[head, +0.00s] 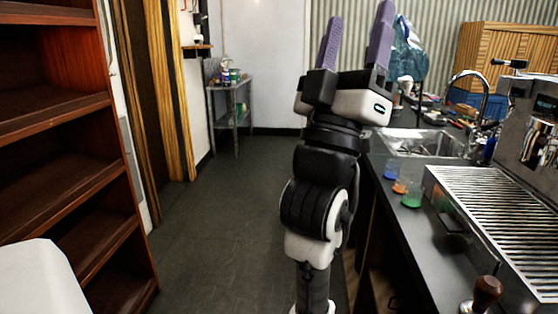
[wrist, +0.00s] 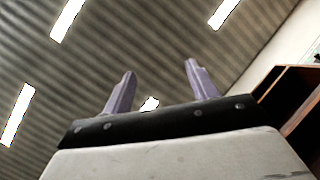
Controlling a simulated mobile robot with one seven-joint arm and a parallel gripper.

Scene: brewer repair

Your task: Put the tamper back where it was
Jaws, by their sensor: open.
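What looks like the tamper (head: 487,292), with a brown knob handle and a metal foot, stands on the dark counter at the bottom right of the head view. Its lower part is cut off by the frame edge. My gripper (head: 359,18) is raised and points upward, left of the counter and well apart from the tamper. Its two purple fingers are spread with nothing between them. The wrist view shows the open fingers (wrist: 160,70) against the ceiling, and no tamper.
A steel coffee machine with a slatted drip tray (head: 490,215) fills the right side of the counter. Small blue, orange and green cups (head: 411,198) stand near the sink (head: 425,143). A brown shelf (head: 60,130) is at left. Open floor (head: 220,220) lies between.

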